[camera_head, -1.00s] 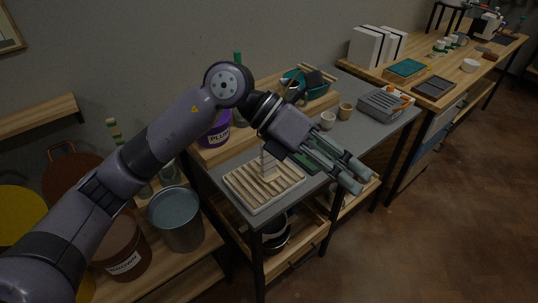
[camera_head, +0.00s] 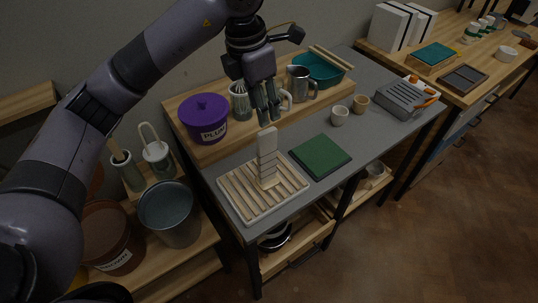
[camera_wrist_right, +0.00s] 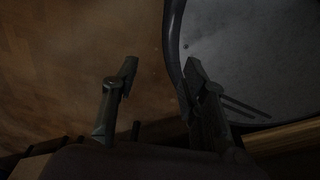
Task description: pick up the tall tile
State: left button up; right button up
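The tall tile (camera_head: 267,152) is a pale, narrow upright piece with a low foot. It stands on the slatted cream rack (camera_head: 236,197) at the front left of the grey table. My left gripper (camera_head: 268,121) points down just above and slightly behind the tile's top in the head view. Its fingers are apart, with nothing seen between them. Whether a fingertip touches the tile cannot be told. My right gripper (camera_wrist_right: 160,77) shows only in the right wrist view; it is open and empty over the brown floor, beside a dark-rimmed grey round surface (camera_wrist_right: 255,55).
A green square pad (camera_head: 320,156) lies right of the rack. A purple tub (camera_head: 205,120), a metal pitcher (camera_head: 299,84) and a teal tray (camera_head: 322,70) stand on the wooden riser behind. Two small cups (camera_head: 339,115) (camera_head: 361,104) stand further right. A grey bucket (camera_head: 170,213) is lower left.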

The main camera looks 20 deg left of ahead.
aim_at(269, 147)
pick_arm(q)
jog(key=f, duration=0.3)
jog(key=shift+d+f+p, duration=0.2)
jog(key=shift+f+p, duration=0.2)
jog(key=shift+w+f, duration=0.25)
jog(key=shift+f, duration=0.7)
jog(key=f, duration=0.2)
jog(key=f+p, duration=0.1)
jog(key=shift+w+d+f, duration=0.2)
jog(key=shift+w+d, duration=0.05)
notch_tip(269, 147, down, 4)
jog(key=shift+w+d+f+p, duration=0.15)
jog(key=shift+p, duration=0.9)
jog(key=shift+f, duration=0.3)
jog(key=c, duration=0.6)
grip_shut()
pick_arm(e)
jog(key=r, duration=0.1)
jog(key=s+r, duration=0.2)
jog(key=r, duration=0.1)
jog(key=shift+a, duration=0.1)
